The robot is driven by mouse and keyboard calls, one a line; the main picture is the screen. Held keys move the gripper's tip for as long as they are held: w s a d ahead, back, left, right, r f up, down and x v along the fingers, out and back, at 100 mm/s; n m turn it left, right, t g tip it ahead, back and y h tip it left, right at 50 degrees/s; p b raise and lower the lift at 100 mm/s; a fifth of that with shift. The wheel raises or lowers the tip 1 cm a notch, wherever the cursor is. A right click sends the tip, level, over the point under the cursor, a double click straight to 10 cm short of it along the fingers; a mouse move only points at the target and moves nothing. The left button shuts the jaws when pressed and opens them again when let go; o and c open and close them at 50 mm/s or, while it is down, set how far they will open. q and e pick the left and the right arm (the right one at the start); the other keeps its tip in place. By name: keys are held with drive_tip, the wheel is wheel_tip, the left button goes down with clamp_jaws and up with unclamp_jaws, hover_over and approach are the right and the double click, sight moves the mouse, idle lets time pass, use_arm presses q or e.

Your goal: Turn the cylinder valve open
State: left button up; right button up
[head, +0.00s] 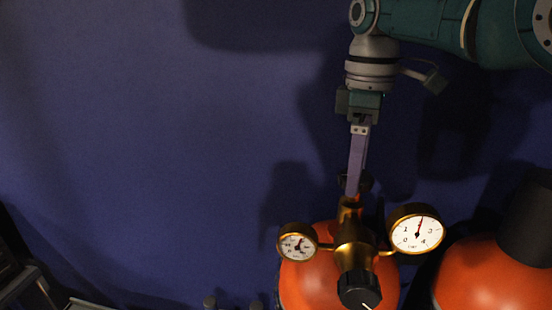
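An orange gas cylinder (315,285) stands at the bottom centre, with a brass regulator (352,243) on top. Two round gauges sit on it, a small left gauge (297,243) and a larger right gauge (416,231). A black knob (359,289) faces me at the front. The dark cylinder valve (345,181) shows in part behind the brass fitting. My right gripper (353,190) points down from above with its fingers at this valve. The fingers overlap in this view, so their gap and any contact are hidden. My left gripper is not in view.
A second orange cylinder (485,275) with a black cap (528,225) stands at the lower right, close to the first. A blue wall (150,150) fills the background. Dark equipment (25,285) is at the lower left. The space left of the regulator looks clear.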

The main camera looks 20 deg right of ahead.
drive_tip(key=shift+o, duration=0.6)
wheel_tip(320, 180, up, 10)
drive_tip(key=b, duration=0.4)
